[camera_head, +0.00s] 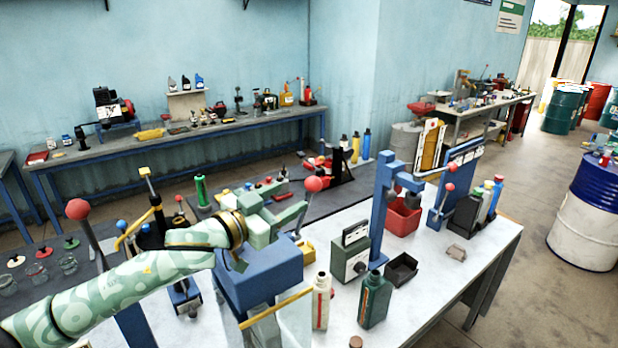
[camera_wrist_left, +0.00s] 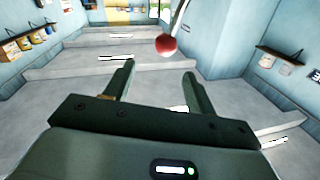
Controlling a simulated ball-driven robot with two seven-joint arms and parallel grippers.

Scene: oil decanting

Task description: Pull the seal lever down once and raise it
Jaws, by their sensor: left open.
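A lever with a red ball knob (camera_head: 313,184) rises on a thin rod beside a blue machine (camera_head: 262,274) in the head view; it appears to be the seal lever, and its knob is up. My left gripper (camera_head: 288,200) is open and empty above this machine, with its fingers pointing toward the knob, just left of it. In the left wrist view the red knob (camera_wrist_left: 166,44) hangs on its rod beyond the open left fingers (camera_wrist_left: 158,78), not between them. The lever's lower end is partly hidden by my gripper and the machine. My right gripper is not in view.
A white bottle (camera_head: 321,300) and a green bottle (camera_head: 374,300) stand right of the machine. Another red-knobbed lever (camera_head: 77,209) rises at the left.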

